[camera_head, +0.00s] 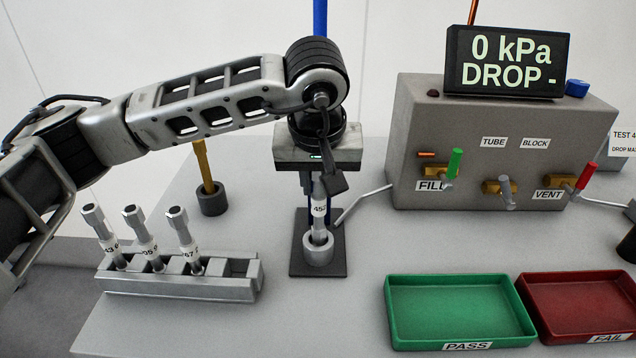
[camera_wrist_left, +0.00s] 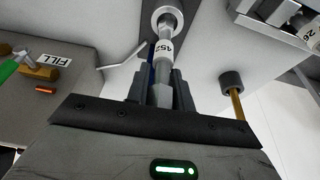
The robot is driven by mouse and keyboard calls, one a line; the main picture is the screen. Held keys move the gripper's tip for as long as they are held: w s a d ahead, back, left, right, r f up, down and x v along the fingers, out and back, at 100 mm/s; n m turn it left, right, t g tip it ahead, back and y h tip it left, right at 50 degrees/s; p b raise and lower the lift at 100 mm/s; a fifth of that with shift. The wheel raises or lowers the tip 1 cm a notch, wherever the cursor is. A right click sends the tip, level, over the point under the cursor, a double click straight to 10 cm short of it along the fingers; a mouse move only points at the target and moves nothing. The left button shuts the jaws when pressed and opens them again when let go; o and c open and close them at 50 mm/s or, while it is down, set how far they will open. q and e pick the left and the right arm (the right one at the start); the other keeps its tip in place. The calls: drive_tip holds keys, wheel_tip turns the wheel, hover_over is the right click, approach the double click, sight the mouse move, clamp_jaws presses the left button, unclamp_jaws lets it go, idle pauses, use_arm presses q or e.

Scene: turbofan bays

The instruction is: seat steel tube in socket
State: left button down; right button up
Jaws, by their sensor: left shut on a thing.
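The steel tube (camera_head: 319,210), with a white label reading 452, stands upright at the socket (camera_head: 318,250) on a dark base plate. Its lower end is inside the socket's ring; how deep it sits I cannot tell. My left gripper (camera_head: 322,182) is above the socket, shut on the tube's upper part. In the left wrist view the tube (camera_wrist_left: 165,65) runs from between the fingers (camera_wrist_left: 163,92) to the round socket (camera_wrist_left: 166,20). My right gripper is not in view.
A grey rack (camera_head: 180,285) holds several labelled tubes at the left. A yellow rod stands in a dark holder (camera_head: 212,200). A grey valve box (camera_head: 500,150) carries a display (camera_head: 506,62) reading "0 kPa DROP -". A green PASS tray (camera_head: 455,310) and red FAIL tray (camera_head: 585,305) lie front right.

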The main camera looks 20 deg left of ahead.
use_arm(q)
drive_tip(key=c, duration=1.2)
unclamp_jaws()
drive_tip(key=shift+s+f, duration=0.15)
drive_tip(key=shift+f, duration=0.7)
drive_tip(key=shift+r, duration=0.2)
drive_tip(key=b+v, duration=0.1)
drive_tip(key=v, duration=1.1)
drive_tip(key=shift+w+b, duration=0.2)
drive_tip(key=shift+b, duration=0.1)
drive_tip(key=c, duration=0.4)
